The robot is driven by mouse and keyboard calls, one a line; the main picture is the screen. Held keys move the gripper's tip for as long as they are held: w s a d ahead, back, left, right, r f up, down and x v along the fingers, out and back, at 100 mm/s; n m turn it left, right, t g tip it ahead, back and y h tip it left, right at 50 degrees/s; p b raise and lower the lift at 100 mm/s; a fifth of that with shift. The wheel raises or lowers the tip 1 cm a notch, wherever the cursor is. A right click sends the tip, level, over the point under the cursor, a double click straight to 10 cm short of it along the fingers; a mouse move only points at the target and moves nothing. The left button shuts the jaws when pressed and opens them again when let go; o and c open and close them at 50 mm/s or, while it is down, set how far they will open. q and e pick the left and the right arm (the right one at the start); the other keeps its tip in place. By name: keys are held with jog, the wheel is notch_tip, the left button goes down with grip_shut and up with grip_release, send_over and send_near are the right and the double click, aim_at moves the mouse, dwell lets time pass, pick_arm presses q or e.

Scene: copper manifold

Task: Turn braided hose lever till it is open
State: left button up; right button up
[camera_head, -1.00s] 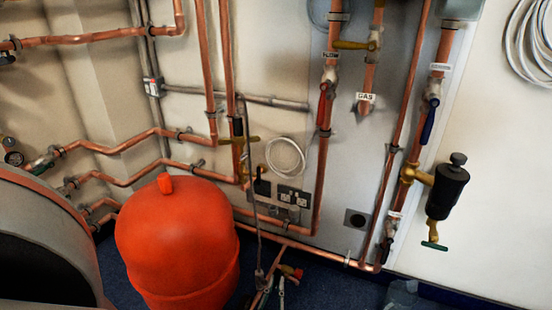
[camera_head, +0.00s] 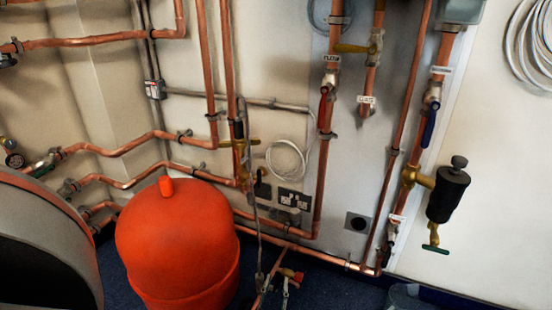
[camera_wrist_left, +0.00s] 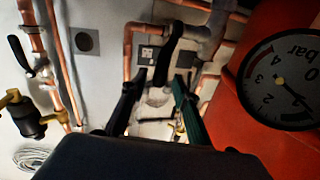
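A thin grey braided hose (camera_head: 258,215) hangs in front of the wall, right of the red vessel, down to small fittings (camera_head: 291,275) at the bottom edge. In the left wrist view, which looks upside down, a black lever (camera_wrist_left: 168,50) shows in front of the wall, above a pale valve body (camera_wrist_left: 158,95). My left gripper (camera_wrist_left: 156,85) is open there. Its two fingers are apart, one on each side of the lever in the picture; I see no clear contact. I cannot make the left gripper out in the head view. My right gripper is not in view.
The red vessel (camera_head: 178,245) stands close on the left. A pressure gauge (camera_wrist_left: 282,80) is near the left wrist. Copper pipes (camera_head: 322,190) line the wall, with a black device (camera_head: 447,195) at right. A large dark round body (camera_head: 40,250) fills the lower left.

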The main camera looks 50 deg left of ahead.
pick_arm(q)
notch_tip(320, 180, up, 8)
jog(key=shift+r, duration=0.15)
dwell(0.4)
dwell(0.6)
